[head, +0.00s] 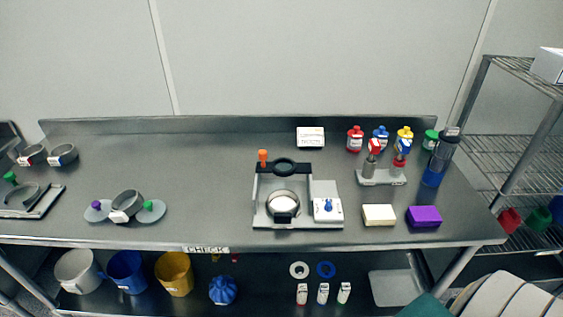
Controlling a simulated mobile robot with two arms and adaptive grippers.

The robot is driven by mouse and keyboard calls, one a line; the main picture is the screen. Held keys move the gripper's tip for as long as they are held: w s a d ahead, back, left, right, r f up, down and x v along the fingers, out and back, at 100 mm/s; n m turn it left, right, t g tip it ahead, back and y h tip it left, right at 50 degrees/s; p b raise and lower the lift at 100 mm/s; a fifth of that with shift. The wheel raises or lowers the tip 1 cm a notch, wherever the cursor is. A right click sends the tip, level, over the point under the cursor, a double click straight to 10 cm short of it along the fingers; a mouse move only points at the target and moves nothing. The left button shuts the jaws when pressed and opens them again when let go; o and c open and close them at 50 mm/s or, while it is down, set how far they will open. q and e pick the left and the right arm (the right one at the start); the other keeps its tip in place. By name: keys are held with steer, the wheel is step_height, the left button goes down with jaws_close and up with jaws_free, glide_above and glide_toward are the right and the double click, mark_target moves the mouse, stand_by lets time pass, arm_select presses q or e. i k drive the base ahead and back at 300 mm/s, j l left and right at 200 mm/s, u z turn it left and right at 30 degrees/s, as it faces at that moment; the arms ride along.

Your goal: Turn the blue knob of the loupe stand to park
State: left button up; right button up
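A grey and white stand (262,221) sits near the front middle of the table. It has a black ring at the top of its frame, a round pale dish (284,203) below, and an orange knob (263,157) at the upper left. A small blue knob (328,205) stands on the white panel (320,190) at its right side. This is the only blue knob I see on a panel; the markings around it are too small to read, so its setting cannot be told. Neither of my grippers is in view.
Right of the stand are a cream block (379,215), a purple block (424,216) and a rack (381,178) with red and blue handled tools. Several bottles stand behind. The table between is clear.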

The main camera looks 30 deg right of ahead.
mark_target(328, 206)
steer(key=l+z, duration=0.2)
steer(key=z, duration=0.15)
steer(key=l+z, duration=0.45)
steer(key=z, duration=0.25)
steer(key=i+j, duration=0.05)
